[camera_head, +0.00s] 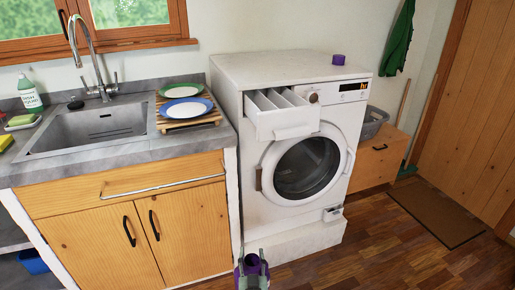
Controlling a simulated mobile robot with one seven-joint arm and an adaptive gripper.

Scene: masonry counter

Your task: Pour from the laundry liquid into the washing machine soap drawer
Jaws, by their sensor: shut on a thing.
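My gripper (252,272) is at the bottom edge of the view, shut on a purple bottle, the laundry liquid (252,262). Its dark round mouth is uncovered and faces up; the lower part is cut off by the frame. The bottle looks about upright, low in front of the white washing machine (230,170). The soap drawer (284,132) is pulled out at the machine's upper left front, with several open compartments. The bottle is below the drawer in the picture and apart from it. Any liquid in the drawer cannot be made out.
A purple cap (338,59) lies on the machine's top. Left is a counter (120,149) with a sink (95,128), and plates (186,108) on a wooden rack. A grey basket (371,122) stands on a low wooden cabinet (375,165) at right.

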